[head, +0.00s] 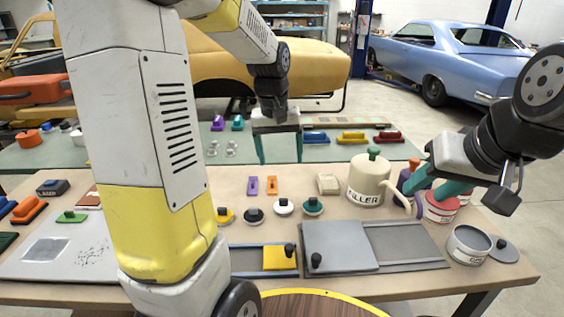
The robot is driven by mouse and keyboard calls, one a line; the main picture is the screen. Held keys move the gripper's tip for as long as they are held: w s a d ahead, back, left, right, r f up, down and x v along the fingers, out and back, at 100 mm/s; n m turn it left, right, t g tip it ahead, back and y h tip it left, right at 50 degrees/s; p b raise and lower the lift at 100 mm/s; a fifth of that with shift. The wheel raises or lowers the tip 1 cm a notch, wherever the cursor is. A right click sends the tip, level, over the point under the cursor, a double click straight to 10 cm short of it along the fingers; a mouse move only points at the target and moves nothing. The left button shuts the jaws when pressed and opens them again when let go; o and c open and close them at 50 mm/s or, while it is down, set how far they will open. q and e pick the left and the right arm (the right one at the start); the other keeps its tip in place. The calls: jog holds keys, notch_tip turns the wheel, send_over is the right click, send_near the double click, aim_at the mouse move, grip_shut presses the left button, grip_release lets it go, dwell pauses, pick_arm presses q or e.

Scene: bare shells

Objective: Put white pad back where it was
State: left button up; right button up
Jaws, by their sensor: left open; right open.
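A round white pad (284,208) with a dark knob sits on the workbench, in a row between a black pad (254,217) and a teal pad (313,207). A yellow pad (225,216) is at the row's left end. My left gripper (280,160) is open and empty, its teal fingers pointing down above the bench's back edge, beyond the white pad. My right gripper (422,191) is open at the right, by the filler can (366,183) and a red tin (440,210). Its fingers partly hide the tins; whether they touch is unclear.
A grey sliding-lid tray (410,243) and a blue-edged tray with a yellow lid (281,257) lie at the front. An open grey tin (467,246) stands front right. Purple and orange blocks (272,185) and a cream block (328,184) lie behind the pads. My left arm hides the bench's left-middle part.

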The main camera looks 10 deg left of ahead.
pick_arm(q)
jog(key=s+d+r+m+t, duration=0.1)
jog(key=s+r, duration=0.3)
jog(key=s, duration=0.5)
jog(key=s+r+m+t+h, duration=0.1)
jog(key=s+r+t, duration=0.2)
jog(key=s, duration=0.6)
jog(key=shift+s+d+r+m+t, duration=0.15)
jog(key=shift+d+r+m+t, duration=0.15)
jog(key=shift+d+r+m, duration=0.1)
